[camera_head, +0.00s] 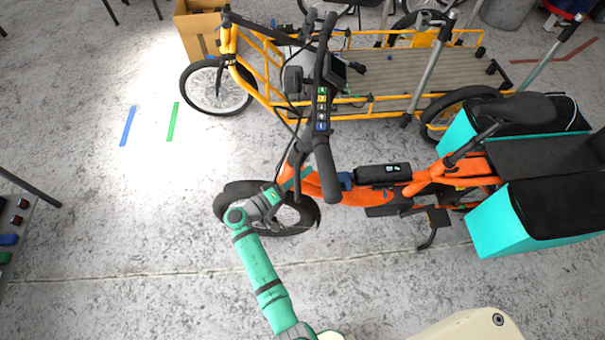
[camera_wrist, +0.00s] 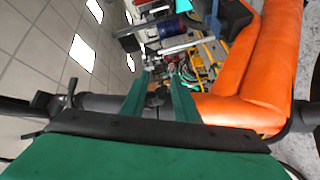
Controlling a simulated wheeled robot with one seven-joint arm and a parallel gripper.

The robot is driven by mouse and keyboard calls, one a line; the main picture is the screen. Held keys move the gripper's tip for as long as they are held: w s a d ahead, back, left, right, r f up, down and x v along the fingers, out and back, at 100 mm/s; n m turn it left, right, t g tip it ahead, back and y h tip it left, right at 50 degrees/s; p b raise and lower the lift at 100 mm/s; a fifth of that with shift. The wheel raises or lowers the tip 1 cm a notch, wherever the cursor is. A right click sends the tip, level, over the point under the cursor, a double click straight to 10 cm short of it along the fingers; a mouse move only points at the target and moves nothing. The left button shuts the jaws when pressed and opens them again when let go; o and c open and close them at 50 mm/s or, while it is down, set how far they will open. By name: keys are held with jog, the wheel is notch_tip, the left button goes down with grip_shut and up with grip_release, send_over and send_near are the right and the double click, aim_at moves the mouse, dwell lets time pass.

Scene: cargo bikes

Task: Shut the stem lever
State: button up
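An orange cargo bike (camera_head: 330,186) stands in the middle of the head view with its black handlebar (camera_head: 325,150) on top. My gripper (camera_head: 298,180) is at the bike's front, beside the orange head tube and below the handlebar. In the wrist view my gripper's two green fingers (camera_wrist: 158,82) stand apart, so it is open. A dark stem (camera_wrist: 100,105) runs across behind the fingers. A small dark knob-like part (camera_wrist: 157,98) shows between them, perhaps the stem lever; I cannot tell if the fingers touch it. The lever cannot be made out in the head view.
A yellow cargo bike (camera_head: 365,103) with a flat deck stands close behind. Teal panniers (camera_head: 500,222) hang at the orange bike's rear. An orange frame tube (camera_wrist: 270,70) is close on the right in the wrist view. The floor at left is mostly clear.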

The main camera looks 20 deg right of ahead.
jog(key=shift+d, duration=0.1)
grip_shut()
